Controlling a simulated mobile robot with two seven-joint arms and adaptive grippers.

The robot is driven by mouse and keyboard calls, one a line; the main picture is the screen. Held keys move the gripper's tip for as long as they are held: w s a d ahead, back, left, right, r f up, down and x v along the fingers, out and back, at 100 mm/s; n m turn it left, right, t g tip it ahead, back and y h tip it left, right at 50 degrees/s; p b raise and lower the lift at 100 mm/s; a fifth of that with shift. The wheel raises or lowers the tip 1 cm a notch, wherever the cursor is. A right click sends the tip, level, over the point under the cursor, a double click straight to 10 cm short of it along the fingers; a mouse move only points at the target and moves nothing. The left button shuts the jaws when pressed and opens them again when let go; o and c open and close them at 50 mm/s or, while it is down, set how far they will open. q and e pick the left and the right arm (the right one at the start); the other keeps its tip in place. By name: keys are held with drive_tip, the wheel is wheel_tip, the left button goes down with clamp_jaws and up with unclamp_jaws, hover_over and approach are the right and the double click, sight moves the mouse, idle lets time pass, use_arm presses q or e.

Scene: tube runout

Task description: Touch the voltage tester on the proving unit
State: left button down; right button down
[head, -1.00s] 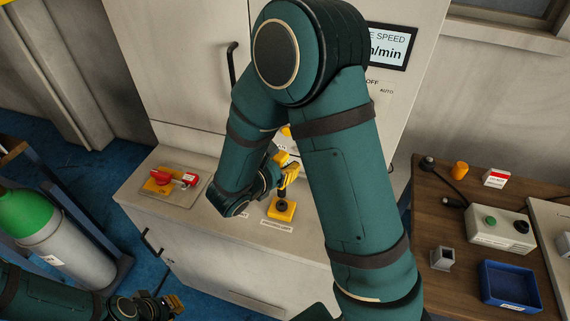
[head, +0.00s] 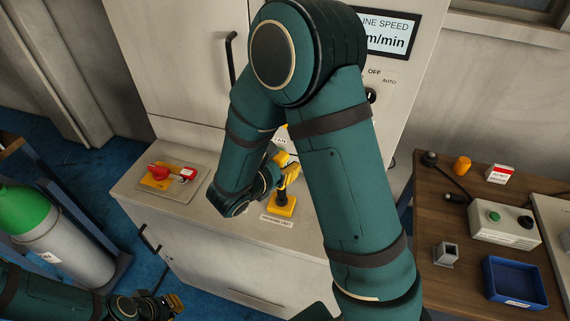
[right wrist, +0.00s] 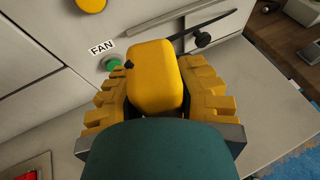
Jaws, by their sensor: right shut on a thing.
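The voltage tester (right wrist: 154,75) is a rounded yellow body between the yellow fingers of my right gripper (right wrist: 155,95) in the right wrist view. In the head view my right gripper (head: 290,174) is shut on it, above the proving unit (head: 283,209). The proving unit is a small yellow block on the cabinet ledge with a label in front. A dark upright part stands between the gripper and the block; I cannot tell whether the tester touches the unit. My arm hides part of the tester. My left gripper (head: 174,303) is low at the left, its opening unclear.
A red-handled switch on a yellow plate (head: 158,186) sits on the ledge (head: 140,198) at left. A green button (right wrist: 113,64) labelled FAN is on the cabinet front. The wooden table (head: 427,215) at right carries a button box (head: 483,231) and a blue tray (head: 515,304).

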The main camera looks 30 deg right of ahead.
sight(285, 151)
drive_tip(key=shift+r, duration=0.1)
idle(0.4)
drive_tip(key=shift+r+p, duration=2.45)
drive_tip(key=shift+r, duration=0.55)
drive_tip(key=shift+f, duration=0.1)
